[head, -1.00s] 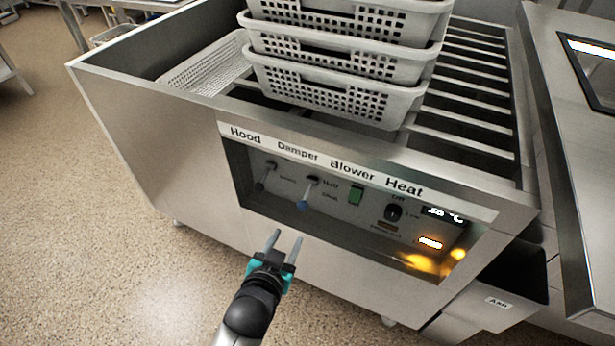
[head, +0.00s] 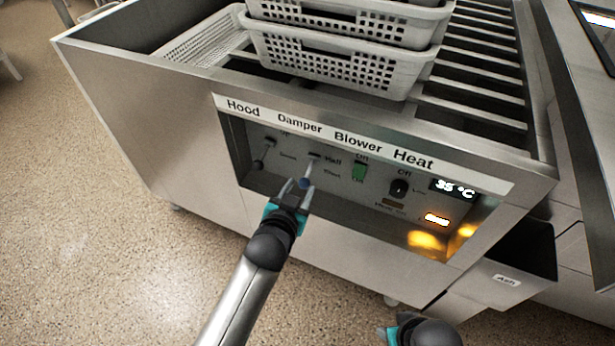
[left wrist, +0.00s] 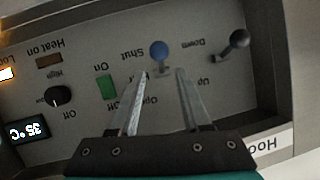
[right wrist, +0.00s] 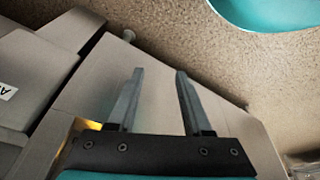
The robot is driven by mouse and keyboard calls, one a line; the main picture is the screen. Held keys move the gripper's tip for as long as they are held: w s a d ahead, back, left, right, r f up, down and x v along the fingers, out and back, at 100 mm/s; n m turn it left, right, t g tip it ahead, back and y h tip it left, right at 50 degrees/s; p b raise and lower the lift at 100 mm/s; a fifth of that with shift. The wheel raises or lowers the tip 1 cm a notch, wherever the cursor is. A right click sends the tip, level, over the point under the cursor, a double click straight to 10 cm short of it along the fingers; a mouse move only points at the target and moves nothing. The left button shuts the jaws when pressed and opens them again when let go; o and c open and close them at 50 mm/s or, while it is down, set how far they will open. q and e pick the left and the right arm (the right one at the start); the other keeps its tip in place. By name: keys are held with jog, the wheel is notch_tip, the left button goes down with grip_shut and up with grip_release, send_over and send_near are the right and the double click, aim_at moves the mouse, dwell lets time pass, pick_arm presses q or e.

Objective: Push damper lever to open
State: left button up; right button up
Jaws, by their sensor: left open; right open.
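The damper lever (head: 310,170) has a blue knob and sits under the "Damper" label in the recessed panel. My left gripper (head: 296,185) is open, with its fingertips close to the blue knob in the head view. In the left wrist view the blue knob (left wrist: 159,50) shows just beyond and between the two open fingers (left wrist: 163,75). I cannot tell whether the fingers touch it. The lever points down toward the panel's lower edge. My right gripper (right wrist: 152,75) is open and empty; in the head view only part of it (head: 388,335) shows at the bottom edge.
The hood lever (head: 264,155) with a dark knob is left of the damper lever. The green blower switch (head: 359,172) and the heat knob (head: 399,188) are to its right. White baskets (head: 325,68) stand on top of the machine. An ash drawer (head: 505,280) sits at the lower right.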

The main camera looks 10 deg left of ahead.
aim_at(307, 176)
pick_arm(q)
jog(key=b+x, duration=0.3)
jog(key=x, duration=0.4)
jog(key=shift+w+b, duration=0.1)
jog(key=shift+b, duration=0.3)
jog(key=shift+w+d+f, duration=0.1)
jog(key=shift+w+f, duration=0.05)
jog(key=shift+w, duration=0.3)
pick_arm(e)
notch_tip(307, 176, up, 10)
jog(key=w+t, duration=0.1)
jog(key=shift+f+t, duration=0.15)
jog(key=shift+t, duration=0.15)
jog(key=shift+a, duration=0.1)
pick_arm(q)
grip_shut()
